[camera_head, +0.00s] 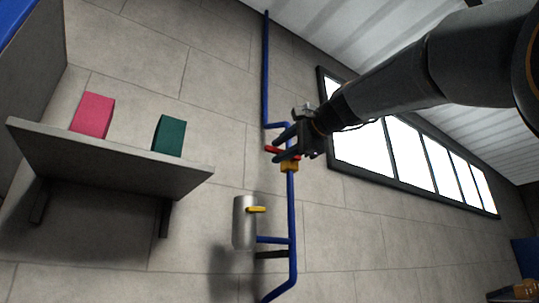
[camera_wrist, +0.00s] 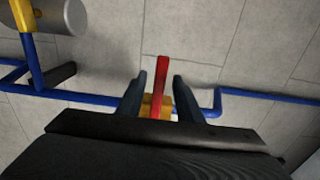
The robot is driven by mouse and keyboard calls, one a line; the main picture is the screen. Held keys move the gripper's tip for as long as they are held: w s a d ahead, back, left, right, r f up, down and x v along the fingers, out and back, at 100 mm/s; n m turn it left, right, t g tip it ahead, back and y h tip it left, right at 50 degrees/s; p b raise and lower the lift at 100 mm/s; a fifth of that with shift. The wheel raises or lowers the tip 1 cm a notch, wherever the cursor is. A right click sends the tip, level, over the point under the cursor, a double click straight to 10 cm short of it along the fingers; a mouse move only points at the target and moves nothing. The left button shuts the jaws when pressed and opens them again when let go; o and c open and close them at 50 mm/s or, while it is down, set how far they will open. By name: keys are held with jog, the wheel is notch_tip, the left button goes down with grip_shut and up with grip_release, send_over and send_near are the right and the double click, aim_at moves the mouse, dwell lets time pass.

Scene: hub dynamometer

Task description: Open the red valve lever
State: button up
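The red valve lever (camera_head: 272,149) sits on a brass-yellow valve body (camera_head: 289,166) on the blue wall pipe. My gripper (camera_head: 282,146) is at the lever in the head view. In the wrist view the red lever (camera_wrist: 161,85) stands between the two dark fingers of my gripper (camera_wrist: 160,92), with a visible gap on each side. The fingers are apart and do not appear to touch it. The yellow valve body (camera_wrist: 158,104) shows behind the lever, between the fingers, partly hidden by the gripper.
The blue pipe (camera_head: 266,70) runs along the tiled wall. A silver cylinder (camera_head: 241,226) with a yellow handle (camera_head: 257,209) is on a pipe branch below the valve. A grey shelf (camera_head: 110,157) at left holds a pink box (camera_head: 93,115) and a green box (camera_head: 168,136). Windows (camera_head: 410,145) are at right.

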jog(key=p+x, duration=0.2)
jog(key=x, duration=0.3)
jog(key=shift+w+a+p, duration=0.2)
jog(key=shift+w+p, duration=0.05)
jog(key=shift+p, duration=0.05)
grip_shut()
